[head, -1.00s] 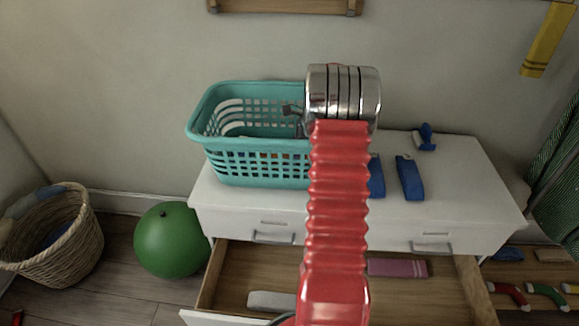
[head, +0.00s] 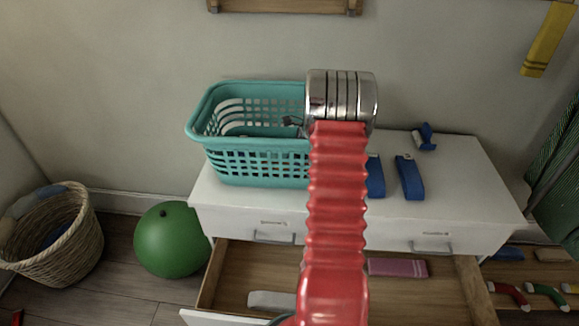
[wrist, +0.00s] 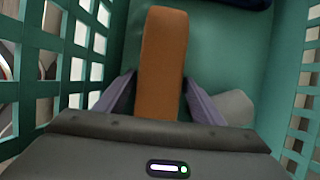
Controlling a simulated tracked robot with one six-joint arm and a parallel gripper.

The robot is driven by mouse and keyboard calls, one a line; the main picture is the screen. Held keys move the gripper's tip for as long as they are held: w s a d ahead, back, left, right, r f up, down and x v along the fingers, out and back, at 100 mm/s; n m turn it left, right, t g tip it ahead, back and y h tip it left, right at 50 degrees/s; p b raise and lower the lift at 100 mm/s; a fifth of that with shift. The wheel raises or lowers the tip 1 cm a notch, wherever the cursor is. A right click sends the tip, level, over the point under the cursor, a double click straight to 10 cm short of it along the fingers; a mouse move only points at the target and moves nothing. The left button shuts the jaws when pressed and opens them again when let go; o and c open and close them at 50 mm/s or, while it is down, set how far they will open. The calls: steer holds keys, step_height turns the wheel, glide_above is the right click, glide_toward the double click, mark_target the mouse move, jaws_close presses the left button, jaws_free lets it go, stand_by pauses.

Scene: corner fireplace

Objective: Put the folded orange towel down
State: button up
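The folded orange towel (wrist: 162,60) shows in the wrist view as a long narrow strip inside the teal basket (wrist: 285,60). My gripper (wrist: 160,88) has its two purple-grey fingers against the towel's sides, and it looks shut on it. Teal surface shows around the towel; I cannot tell whether the towel touches the bottom. In the head view the basket (head: 255,178) stands on the left of the white dresser top, and my red arm and metal wrist hide its right end. The towel is not clear in the head view.
Blue folded cloths (head: 409,177) lie on the dresser top (head: 460,190) right of the basket. An open drawer (head: 235,275) holds a pink item (head: 397,267) and a pale one. A dark blue item (wrist: 245,3) and a pale item (wrist: 235,107) lie near the towel.

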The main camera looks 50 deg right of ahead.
steer(key=v, duration=1.2)
steer(key=shift+r, duration=0.1)
stand_by(0.8)
